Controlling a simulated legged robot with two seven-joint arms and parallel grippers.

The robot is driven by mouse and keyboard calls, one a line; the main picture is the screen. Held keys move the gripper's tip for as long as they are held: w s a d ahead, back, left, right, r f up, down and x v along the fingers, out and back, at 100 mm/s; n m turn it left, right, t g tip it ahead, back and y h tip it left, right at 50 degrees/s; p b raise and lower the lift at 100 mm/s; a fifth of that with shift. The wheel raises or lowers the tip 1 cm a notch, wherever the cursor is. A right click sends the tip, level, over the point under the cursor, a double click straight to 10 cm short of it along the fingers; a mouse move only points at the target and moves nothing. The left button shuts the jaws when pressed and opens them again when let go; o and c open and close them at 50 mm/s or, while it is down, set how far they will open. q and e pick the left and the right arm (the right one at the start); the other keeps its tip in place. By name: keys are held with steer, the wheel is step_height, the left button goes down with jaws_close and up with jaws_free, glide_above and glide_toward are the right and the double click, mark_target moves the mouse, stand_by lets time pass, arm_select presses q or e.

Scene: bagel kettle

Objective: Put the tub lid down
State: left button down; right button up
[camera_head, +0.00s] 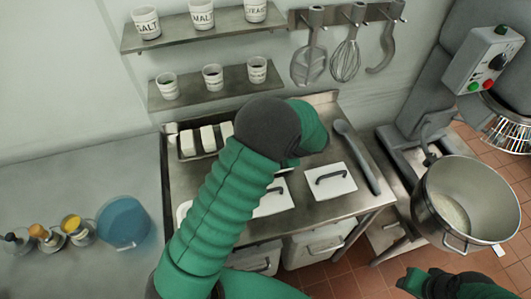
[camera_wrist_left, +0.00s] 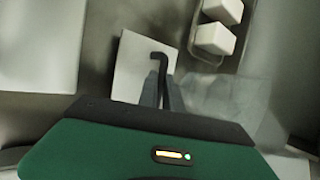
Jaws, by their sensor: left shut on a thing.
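In the left wrist view my left gripper (camera_wrist_left: 162,88) is shut on the dark handle of a white square tub lid (camera_wrist_left: 130,66). The lid's near part is hidden by the gripper body. In the head view my own green arm hides this gripper and most of what is under it. There, one white lid with a dark handle (camera_head: 330,181) lies flat at the right of the steel table (camera_head: 352,205). Another white lid (camera_head: 272,200) shows partly beside my arm. I cannot tell if this is the held one.
A tray with white blocks (camera_head: 187,146) stands at the table's back left. A grey utensil (camera_head: 357,157) lies along the right edge. White tubs (camera_head: 312,244) are below the table. A mixer bowl (camera_head: 490,205) stands at right; a blue bowl (camera_head: 123,222) at left.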

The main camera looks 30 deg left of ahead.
arm_select(q)
steer(key=shift+a+f, duration=0.35)
steer(key=shift+f, duration=0.05)
steer(key=shift+a+f, duration=0.2)
steer(key=shift+a, duration=0.2)
steer(key=c, duration=1.5)
jaws_free()
steer(key=shift+a+f, duration=0.1)
steer(key=shift+a, duration=0.4)
steer(key=shift+d, duration=0.65)
steer(key=shift+d+r, duration=0.1)
steer(key=shift+r, duration=0.45)
steer(key=v, duration=1.1)
arm_select(e)
steer(key=shift+d+r, duration=0.1)
steer(key=shift+d, duration=0.1)
steer(key=shift+a, duration=0.1)
